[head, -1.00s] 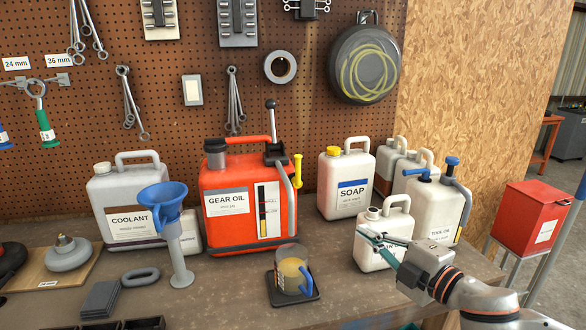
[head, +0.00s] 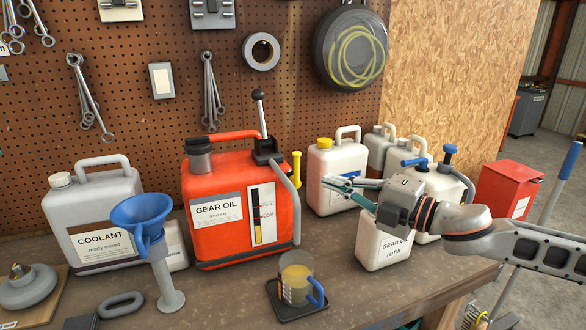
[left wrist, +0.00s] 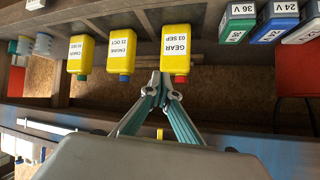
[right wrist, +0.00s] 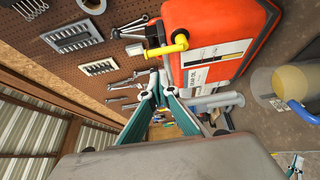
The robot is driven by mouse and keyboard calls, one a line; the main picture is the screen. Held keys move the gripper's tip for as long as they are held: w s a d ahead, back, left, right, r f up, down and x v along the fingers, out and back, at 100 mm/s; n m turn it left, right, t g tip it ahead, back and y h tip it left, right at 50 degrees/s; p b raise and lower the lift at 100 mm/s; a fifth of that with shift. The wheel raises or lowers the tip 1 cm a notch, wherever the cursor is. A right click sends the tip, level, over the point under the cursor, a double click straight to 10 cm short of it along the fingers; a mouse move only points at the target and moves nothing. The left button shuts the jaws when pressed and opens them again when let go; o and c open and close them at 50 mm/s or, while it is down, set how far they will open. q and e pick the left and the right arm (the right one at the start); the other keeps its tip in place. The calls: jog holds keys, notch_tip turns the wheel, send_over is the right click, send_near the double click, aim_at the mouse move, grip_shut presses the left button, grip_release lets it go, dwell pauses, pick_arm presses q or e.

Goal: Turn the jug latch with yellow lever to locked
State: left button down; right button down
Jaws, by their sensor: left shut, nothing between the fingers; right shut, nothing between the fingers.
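The red gear oil jug (head: 215,225) stands on the bench with a pump handle on top. Its yellow lever (head: 297,168) stands upright at the jug's upper right edge. In the right wrist view the yellow lever (right wrist: 168,47) shows beside the red jug (right wrist: 235,20). My right gripper (head: 335,182) is shut and empty, in front of the soap jug and to the right of the lever, apart from it. Its fingers (right wrist: 155,82) point toward the lever area. My left gripper (left wrist: 160,82) is shut and empty, seen only in its wrist view, near yellow bottles.
A blue funnel (head: 145,215) and coolant jug (head: 92,205) stand left. A measuring cup (head: 297,283) sits on a dark tray (head: 283,310) in front. The soap jug (head: 325,165) and other white jugs stand right. A pegboard (head: 140,75) is behind.

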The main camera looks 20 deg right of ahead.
aim_at(297, 170)
pick_arm(q)
jog(key=shift+s+f, duration=0.1)
pick_arm(e)
jog(key=shift+w, duration=0.1)
